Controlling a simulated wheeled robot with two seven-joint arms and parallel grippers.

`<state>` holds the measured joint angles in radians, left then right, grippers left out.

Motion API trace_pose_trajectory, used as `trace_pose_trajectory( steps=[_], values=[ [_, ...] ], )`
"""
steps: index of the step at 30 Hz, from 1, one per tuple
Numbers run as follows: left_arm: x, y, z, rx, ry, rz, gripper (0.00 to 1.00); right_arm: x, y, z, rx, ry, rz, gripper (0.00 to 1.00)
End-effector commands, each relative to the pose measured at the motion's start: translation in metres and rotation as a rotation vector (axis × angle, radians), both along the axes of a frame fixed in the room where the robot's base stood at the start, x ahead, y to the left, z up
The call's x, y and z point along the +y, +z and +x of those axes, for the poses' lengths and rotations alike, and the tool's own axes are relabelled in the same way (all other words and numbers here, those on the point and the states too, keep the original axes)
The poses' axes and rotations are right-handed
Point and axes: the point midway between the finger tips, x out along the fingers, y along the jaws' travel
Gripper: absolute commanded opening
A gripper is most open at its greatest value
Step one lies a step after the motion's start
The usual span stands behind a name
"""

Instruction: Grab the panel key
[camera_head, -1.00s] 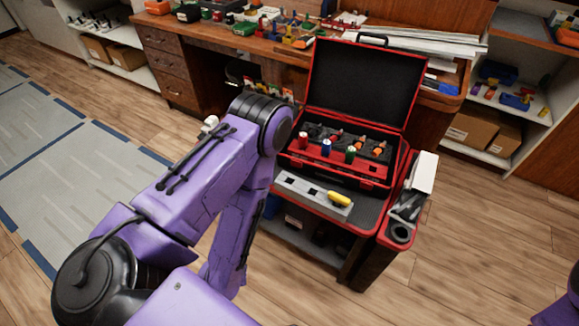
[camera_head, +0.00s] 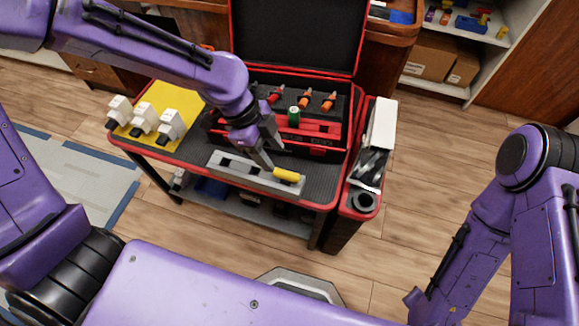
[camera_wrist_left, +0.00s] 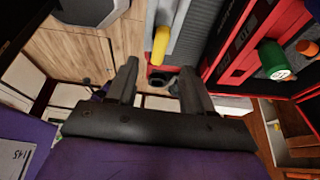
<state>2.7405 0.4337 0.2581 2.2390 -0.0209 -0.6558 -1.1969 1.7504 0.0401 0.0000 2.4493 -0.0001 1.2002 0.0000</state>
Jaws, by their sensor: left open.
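A small yellow piece (camera_head: 286,175) lies at the right end of a grey slotted strip (camera_head: 234,165) on the front of the cart. It looks like the panel key's handle, though I cannot tell for sure. My left gripper (camera_head: 274,154) is open and empty, pointing down just behind and above the yellow piece. In the left wrist view the yellow piece (camera_wrist_left: 160,45) shows beyond the gap between the open fingertips (camera_wrist_left: 158,74), apart from both. My right arm shows at the right; its gripper is out of view.
An open red toolbox (camera_head: 328,127) with coloured-handled tools stands close behind. A yellow mat (camera_head: 160,98) with white blocks (camera_head: 144,118) is at the cart's left. A red side bin (camera_head: 354,205) with a white box (camera_head: 382,124) is at the right.

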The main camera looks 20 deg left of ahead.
Motion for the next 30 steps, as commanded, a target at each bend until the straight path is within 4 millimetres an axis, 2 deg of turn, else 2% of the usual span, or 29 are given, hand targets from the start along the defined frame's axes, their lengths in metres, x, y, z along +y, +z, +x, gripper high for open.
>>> trace_pose_trajectory(
  steps=[1,7,13,16,23,27,28,30],
  values=[
    [-0.005,-0.014,-0.001,0.005,-0.005,0.002,0.51,0.000,-0.006,-0.001,0.001,0.000,0.001,0.43],
    [-0.021,-0.037,0.002,0.004,-0.016,0.001,0.51,0.000,-0.013,-0.001,0.002,0.000,0.000,0.43],
    [-0.032,-0.072,0.004,0.007,-0.013,0.002,0.51,0.000,-0.024,-0.001,0.001,0.000,0.000,0.43],
    [-0.036,-0.080,0.004,0.005,-0.012,0.001,0.51,0.000,-0.026,-0.001,0.001,0.000,0.000,0.43],
    [-0.036,-0.080,0.004,0.003,-0.008,0.000,0.51,0.000,-0.025,-0.001,0.001,0.000,0.000,0.43],
    [-0.035,-0.080,0.004,0.003,-0.008,0.000,0.06,0.000,-0.025,-0.001,0.001,0.000,0.000,0.43],
    [-0.035,-0.080,0.004,0.003,-0.008,0.000,0.00,0.000,-0.025,-0.001,0.001,0.000,0.001,0.43],
    [-0.035,-0.079,0.004,0.003,-0.008,0.000,0.00,0.000,-0.025,-0.001,0.002,0.000,0.000,0.43]
  ],
)
